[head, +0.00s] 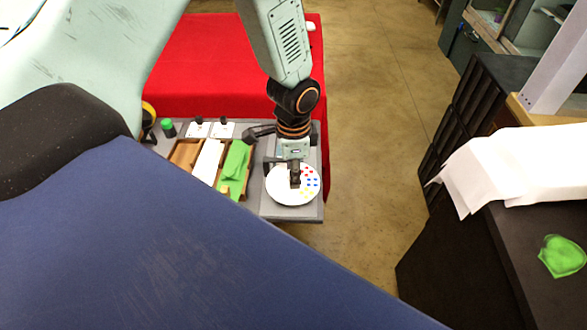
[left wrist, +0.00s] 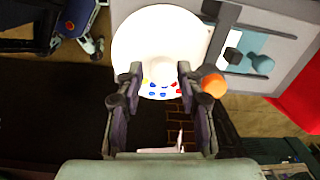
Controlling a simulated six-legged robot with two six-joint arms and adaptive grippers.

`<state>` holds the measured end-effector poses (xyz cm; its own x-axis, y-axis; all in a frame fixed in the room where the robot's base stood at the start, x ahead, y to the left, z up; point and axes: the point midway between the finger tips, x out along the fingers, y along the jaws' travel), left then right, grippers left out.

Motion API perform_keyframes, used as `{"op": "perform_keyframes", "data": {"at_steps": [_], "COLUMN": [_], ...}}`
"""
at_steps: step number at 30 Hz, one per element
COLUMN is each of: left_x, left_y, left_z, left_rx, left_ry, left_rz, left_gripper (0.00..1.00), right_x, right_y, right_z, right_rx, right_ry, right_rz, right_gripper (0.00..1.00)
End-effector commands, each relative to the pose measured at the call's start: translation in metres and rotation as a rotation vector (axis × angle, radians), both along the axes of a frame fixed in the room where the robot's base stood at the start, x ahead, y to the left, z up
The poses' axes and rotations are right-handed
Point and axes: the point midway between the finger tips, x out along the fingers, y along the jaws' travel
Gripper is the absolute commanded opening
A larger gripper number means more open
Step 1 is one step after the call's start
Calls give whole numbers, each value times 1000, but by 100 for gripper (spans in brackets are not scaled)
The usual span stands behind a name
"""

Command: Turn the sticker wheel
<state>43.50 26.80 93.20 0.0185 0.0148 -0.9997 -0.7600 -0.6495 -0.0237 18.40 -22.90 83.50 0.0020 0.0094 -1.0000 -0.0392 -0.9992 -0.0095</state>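The sticker wheel (head: 283,190) is a white disc with blue, red and yellow dots on its right side. It lies at the right end of the grey station board in the head view. It also shows in the left wrist view (left wrist: 160,45), with its dots between my fingers. My left gripper (head: 295,184) points down over the wheel and hides part of its middle. In the left wrist view its two fingers (left wrist: 158,80) stand apart with nothing between them. I cannot tell whether the fingertips touch the wheel. My right gripper is not in view.
A wooden tray (head: 186,152) with white and green pieces lies left of the wheel. Two small white plates with dark knobs (head: 222,128) and a green-topped container (head: 168,127) stand behind. A red-covered table (head: 200,75) is beyond. A dark counter with white paper (head: 505,165) stands right; floor lies between.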

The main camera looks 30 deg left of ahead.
Motion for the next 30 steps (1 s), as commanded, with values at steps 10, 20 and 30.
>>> {"op": "perform_keyframes", "data": {"at_steps": [10,20,30], "left_x": [0,0,1], "left_y": [0,0,0], "left_z": [0,0,1], "left_rx": [0,0,1], "left_ry": [1,1,2], "left_rz": [0,9,166], "left_gripper": [10,0,0], "right_x": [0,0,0], "right_y": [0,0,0], "right_z": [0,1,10], "right_rx": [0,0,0], "right_ry": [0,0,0], "right_rz": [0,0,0], "right_gripper": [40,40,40]}}
